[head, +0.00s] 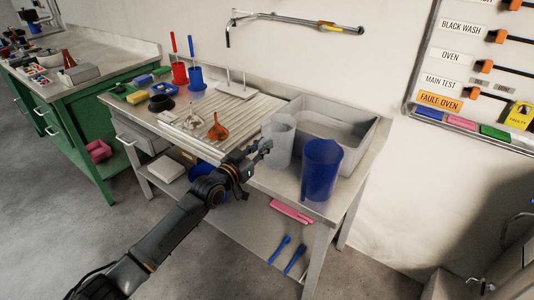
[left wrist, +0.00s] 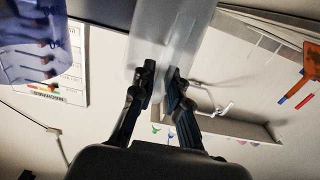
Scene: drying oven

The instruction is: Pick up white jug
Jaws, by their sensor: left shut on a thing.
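The white jug (head: 281,143), translucent and upright, is at the front of the grey sink bench, left of a blue jug (head: 320,172). My left gripper (head: 265,148) reaches it from the left front and is shut on it. In the left wrist view the fingers (left wrist: 161,80) close on a narrow part of the white jug (left wrist: 178,28); I cannot tell exactly which part. I cannot tell whether its base touches the bench. The blue jug also shows at the upper left of the left wrist view (left wrist: 38,45). My right gripper is not in view.
A grey basin (head: 347,128) lies behind the jugs. An orange funnel (head: 218,130) stands on the ribbed draining board (head: 190,132) to the left. Blue and red containers are farther back. A lower shelf (head: 240,228) holds a pink item and blue tools.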

